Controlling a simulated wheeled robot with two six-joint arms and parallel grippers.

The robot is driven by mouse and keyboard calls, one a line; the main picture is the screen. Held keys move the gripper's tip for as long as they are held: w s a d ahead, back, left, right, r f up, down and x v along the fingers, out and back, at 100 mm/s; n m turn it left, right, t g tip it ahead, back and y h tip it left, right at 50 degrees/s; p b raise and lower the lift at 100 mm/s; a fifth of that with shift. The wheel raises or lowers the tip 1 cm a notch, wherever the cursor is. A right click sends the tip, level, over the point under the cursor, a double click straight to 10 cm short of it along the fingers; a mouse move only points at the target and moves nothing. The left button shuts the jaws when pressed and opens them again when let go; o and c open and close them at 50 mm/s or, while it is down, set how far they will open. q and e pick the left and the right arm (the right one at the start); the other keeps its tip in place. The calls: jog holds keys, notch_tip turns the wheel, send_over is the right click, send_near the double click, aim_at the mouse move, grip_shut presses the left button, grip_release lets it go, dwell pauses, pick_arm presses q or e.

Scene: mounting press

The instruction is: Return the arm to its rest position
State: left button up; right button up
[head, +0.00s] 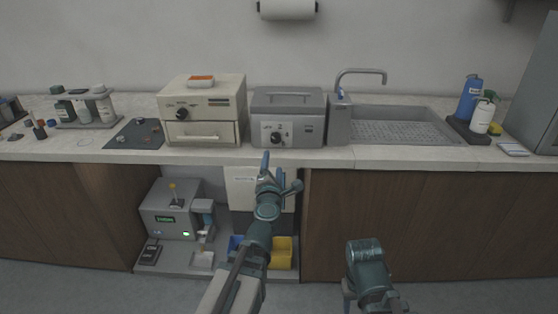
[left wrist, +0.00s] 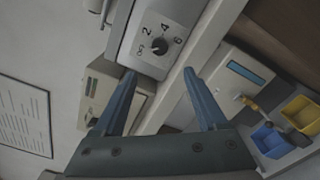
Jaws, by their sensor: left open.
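My left gripper (head: 273,168) is in front of the counter's front edge, below the grey box with a dial (head: 287,117). Its two blue fingers are spread apart in the left wrist view (left wrist: 160,92), with nothing held between them. That view also shows the dial box (left wrist: 150,40) beyond the fingers. My right arm shows only as a teal link at the lower right of the head view; its fingers are not visible. A grey machine with a green display and yellow-tipped lever (head: 165,217) stands in the recess under the counter, left of my left arm.
The counter (head: 330,157) carries a cream oven (head: 203,108), a sink (head: 400,125), bottles (head: 470,98) and a dark mat (head: 135,135). Yellow (head: 281,253) and blue bins stand low in the recess, partly behind my left arm. Floor is clear before the right cabinet.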

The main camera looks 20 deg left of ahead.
pick_arm(q)
jog(key=d+f+m+h, duration=0.1)
jog(key=d+m+h, duration=0.6)
jog(key=d+m, duration=0.25)
jog(key=s+d+f+m+g+h, duration=0.2)
jog(key=d+f+m+g, duration=0.15)
jog(key=f+m, duration=0.2)
jog(key=s+d+f+m+g+h, duration=0.1)
jog(key=s+d+f+m+g, duration=0.25)
jog(key=f+m, duration=0.2)
jog(key=s+a+f+m+g+y, duration=0.3)
jog(key=s+a+f+g, duration=0.2)
jog(key=s, duration=0.2)
jog(key=s+a+f+m+g+y, duration=0.3)
jog(key=s+a+f+m+g, duration=0.15)
jog(key=s, duration=0.25)
jog(key=s+d+r+m+p, duration=0.1)
jog(key=s+d+r+p, duration=0.1)
jog(key=d+r+p, duration=0.4)
jog(key=s+d+r+m+g+p, duration=0.1)
jog(key=d+r+p, duration=0.4)
jog(key=r+p, duration=0.8)
jog(key=s+m+p, duration=0.1)
jog(key=s, duration=0.1)
jog(key=shift+s+d+r+y, duration=0.3)
jog(key=shift+s+d, duration=0.05)
jog(key=shift+d, duration=0.05)
